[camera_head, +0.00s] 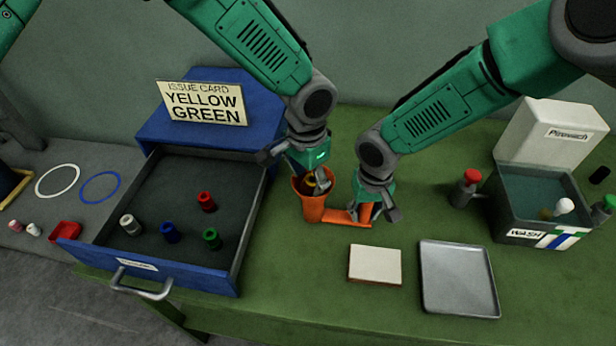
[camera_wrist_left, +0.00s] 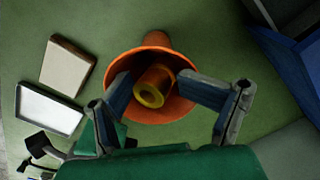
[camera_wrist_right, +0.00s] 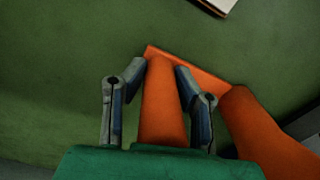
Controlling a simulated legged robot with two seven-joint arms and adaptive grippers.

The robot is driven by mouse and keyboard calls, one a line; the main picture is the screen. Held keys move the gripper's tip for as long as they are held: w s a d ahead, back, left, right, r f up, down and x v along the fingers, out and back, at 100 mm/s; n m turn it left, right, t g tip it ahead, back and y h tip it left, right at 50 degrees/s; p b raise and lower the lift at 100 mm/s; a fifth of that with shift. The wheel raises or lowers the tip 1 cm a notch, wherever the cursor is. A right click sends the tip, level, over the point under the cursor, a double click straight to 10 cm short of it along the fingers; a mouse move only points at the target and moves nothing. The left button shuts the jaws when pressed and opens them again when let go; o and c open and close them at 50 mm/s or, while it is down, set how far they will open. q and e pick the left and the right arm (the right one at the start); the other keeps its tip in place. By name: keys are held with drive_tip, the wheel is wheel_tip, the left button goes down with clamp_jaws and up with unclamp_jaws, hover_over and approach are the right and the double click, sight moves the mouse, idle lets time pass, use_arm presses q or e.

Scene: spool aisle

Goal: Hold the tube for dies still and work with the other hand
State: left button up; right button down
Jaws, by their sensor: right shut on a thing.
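The orange tube for dies (camera_head: 312,208) stands on the green bench, with an orange arm and post beside it. In the left wrist view I look into its mouth (camera_wrist_left: 150,114); a yellow-rimmed die (camera_wrist_left: 150,96) sits tilted inside. My left gripper (camera_head: 298,168) is over the mouth, its fingers apart on either side of the die and not visibly touching it (camera_wrist_left: 153,80). My right gripper (camera_head: 378,212) is shut on the tube's orange post (camera_wrist_right: 160,105). The issue card (camera_head: 203,102) reads YELLOW GREEN. In the open drawer, a green die (camera_head: 212,238) stands near the front right.
The blue drawer (camera_head: 150,264) also holds red (camera_head: 206,202), blue (camera_head: 170,232) and grey (camera_head: 131,225) dies. A cream block (camera_head: 375,264) and metal tray (camera_head: 458,278) lie in front. A wash box (camera_head: 515,236) and red-capped bottle (camera_head: 465,188) stand right.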

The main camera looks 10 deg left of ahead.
use_arm(q)
drive_tip(key=shift+a, duration=1.05)
use_arm(e)
drive_tip(key=shift+a, duration=0.6)
use_arm(q)
drive_tip(key=r, duration=0.4)
drive_tip(key=d+r, duration=0.1)
drive_tip(key=r, duration=0.1)
drive_tip(key=shift+w, duration=0.15)
use_arm(e)
drive_tip(key=shift+d, duration=0.6)
drive_tip(key=shift+a, duration=0.55)
use_arm(q)
wheel_tip(320, 180, up, 6)
drive_tip(key=shift+a, duration=0.3)
use_arm(e)
drive_tip(key=shift+d, duration=0.4)
